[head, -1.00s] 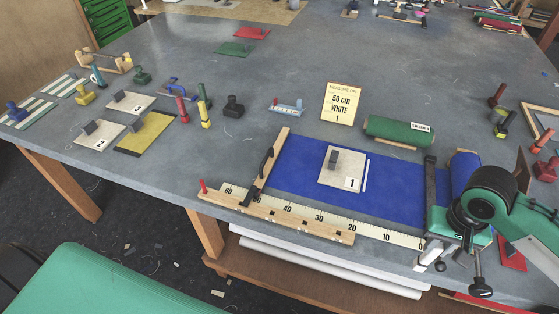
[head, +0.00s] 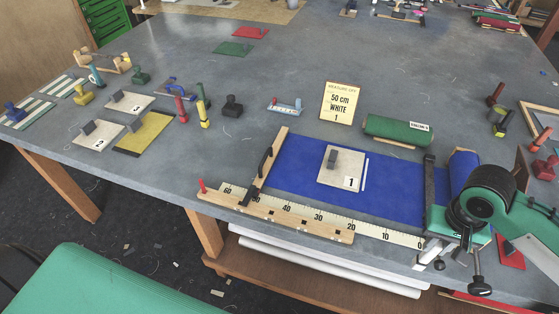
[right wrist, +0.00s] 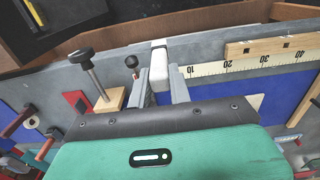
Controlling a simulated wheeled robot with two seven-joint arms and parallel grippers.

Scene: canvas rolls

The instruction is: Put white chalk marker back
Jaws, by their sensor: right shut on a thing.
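My right gripper (head: 436,252) is at the near right edge of the table, by the 0 end of the measuring rule. In the right wrist view my gripper (right wrist: 160,84) is shut on a white block-like piece, which looks like the white chalk marker (right wrist: 159,57). The marker stands between the two grey fingers, and its lower part is hidden. A small tray (head: 286,107) with blue and whitish sticks lies at mid-table. A thin white line (head: 365,174) shows on the blue canvas (head: 300,160). My left gripper is not in view.
A wooden rule (head: 300,216) runs along the near edge. A card "50 cm WHITE 1" (head: 341,103) stands behind the canvas, beside a green roll (head: 398,132). A numbered tile (head: 345,179) with a dark block lies on the canvas. The table centre behind the card is clear.

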